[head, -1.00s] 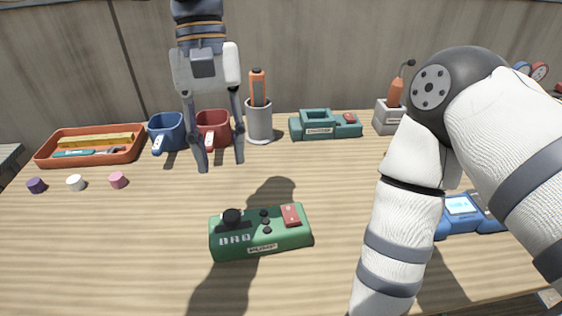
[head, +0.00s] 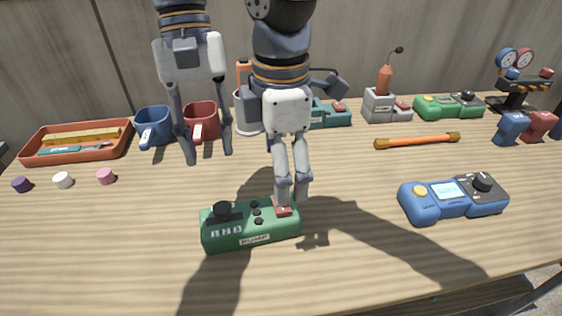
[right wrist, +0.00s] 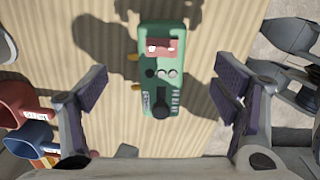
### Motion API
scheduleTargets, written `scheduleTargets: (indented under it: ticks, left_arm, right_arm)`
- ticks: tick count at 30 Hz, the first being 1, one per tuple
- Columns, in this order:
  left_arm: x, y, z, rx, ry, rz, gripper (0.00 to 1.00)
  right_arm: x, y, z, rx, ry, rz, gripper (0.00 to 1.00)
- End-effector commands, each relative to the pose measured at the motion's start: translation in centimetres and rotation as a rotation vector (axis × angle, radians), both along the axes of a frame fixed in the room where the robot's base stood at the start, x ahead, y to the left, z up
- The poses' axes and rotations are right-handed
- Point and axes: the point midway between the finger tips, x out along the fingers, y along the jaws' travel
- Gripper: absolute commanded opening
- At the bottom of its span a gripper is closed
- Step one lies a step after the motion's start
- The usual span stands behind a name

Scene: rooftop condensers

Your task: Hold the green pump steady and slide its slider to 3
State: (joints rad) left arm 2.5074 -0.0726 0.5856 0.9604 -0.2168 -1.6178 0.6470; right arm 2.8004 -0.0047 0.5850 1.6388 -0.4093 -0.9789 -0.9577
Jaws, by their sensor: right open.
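The green pump (head: 250,236) is a box with a label on its front, lying on the wooden table at front centre. A round black knob (head: 222,209) stands on its left end by a dark slot. I cannot read the slider's setting. A red block (head: 282,208) is on its right end. The pump also shows in the right wrist view (right wrist: 146,35), between the fingers. My right gripper (head: 292,192) is open and hangs over the pump's red end; contact is unclear. My left gripper (head: 208,158) is open and empty above the table, behind and left of the pump.
A blue device (head: 425,208) lies to the right, with an orange rod (head: 417,141) behind it. Blue and red mugs, an orange tray (head: 75,153), and another green device (head: 440,107) line the back. Small caps lie at left. The table's front left is clear.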

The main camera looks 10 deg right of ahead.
Motion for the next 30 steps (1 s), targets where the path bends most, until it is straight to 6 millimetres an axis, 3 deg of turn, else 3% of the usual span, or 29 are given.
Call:
scheduleTargets:
  ticks: [6, 12, 18, 25, 26, 30]
  left_arm:
    - [0.0, 0.0, 0.0, 0.0, 0.001, 0.0, 0.33]
    - [0.0, 0.0, 0.0, 0.0, 0.0, 0.0, 0.33]
    - [0.0, 0.0, 0.0, 0.0, 0.0, 0.0, 0.33]
    - [0.0, 0.0, 0.0, 0.0, 0.0, 0.0, 0.33]
    - [0.0, 0.0, 0.0, 0.0, 0.0, 0.0, 0.33]
    - [0.0, 0.0, 0.0, 0.0, 0.0, 0.0, 0.33]
  right_arm:
    - [-0.3, -0.1, -5.3, -0.003, 0.011, -0.001, 0.82]
    - [-0.3, 0.0, -9.5, -0.002, 0.009, -0.001, 0.82]
    - [-0.2, 0.0, -11.2, 0.0, 0.008, -0.003, 0.82]
    - [-0.2, 0.0, -11.3, 0.0, 0.007, -0.003, 0.82]
    - [-0.2, 0.0, -11.3, 0.0, 0.007, -0.003, 0.79]
    - [-0.2, 0.0, -11.3, 0.0, 0.007, -0.003, 0.48]
